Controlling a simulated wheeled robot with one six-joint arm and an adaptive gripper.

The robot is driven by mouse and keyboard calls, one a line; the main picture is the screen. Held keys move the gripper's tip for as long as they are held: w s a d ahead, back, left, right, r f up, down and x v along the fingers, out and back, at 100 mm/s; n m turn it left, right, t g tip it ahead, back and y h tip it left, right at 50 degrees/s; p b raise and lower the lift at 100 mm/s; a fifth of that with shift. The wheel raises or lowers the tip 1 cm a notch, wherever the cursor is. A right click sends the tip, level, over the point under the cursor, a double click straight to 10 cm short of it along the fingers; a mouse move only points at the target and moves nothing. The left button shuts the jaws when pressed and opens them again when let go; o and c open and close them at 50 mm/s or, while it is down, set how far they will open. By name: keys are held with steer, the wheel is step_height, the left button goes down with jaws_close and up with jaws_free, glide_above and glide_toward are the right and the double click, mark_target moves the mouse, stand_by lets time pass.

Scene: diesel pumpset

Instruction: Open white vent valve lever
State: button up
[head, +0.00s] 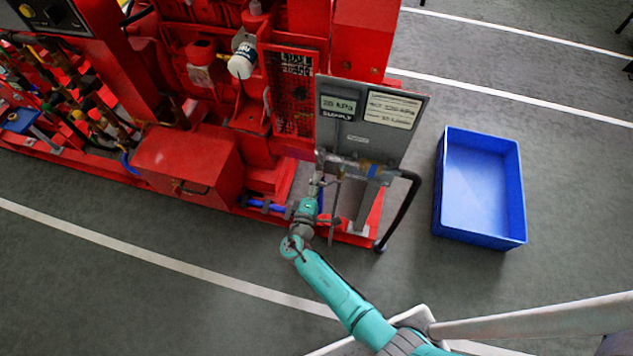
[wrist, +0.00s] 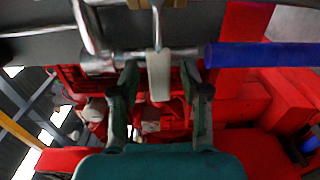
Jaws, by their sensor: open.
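In the wrist view, a pale white lever (wrist: 158,72) hangs from a horizontal metal pipe (wrist: 120,60). My gripper (wrist: 160,78) is open, with one dark green finger on each side of the lever. Gaps show between the lever and both fingers. In the head view, my gripper (head: 318,182) is at the pipework below the grey supply panel (head: 358,145). There the lever is too small and too crowded by the gripper to make out clearly.
The red pumpset (head: 190,165) stands behind and left of my arm. A black hose (head: 402,212) curves down right of the panel. A blue bar (wrist: 255,55) lies right of the lever in the wrist view. A blue crate (head: 442,190) stands on the right floor.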

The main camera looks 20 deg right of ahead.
jaws_close()
steer(key=shift+f, duration=0.15)
steer(key=s+d+f+n, duration=0.4)
steer(key=d+f+n, duration=0.1)
steer(key=n, duration=1.3)
steer(key=shift+d+f, duration=0.2)
steer(key=shift+f, duration=0.55)
jaws_free()
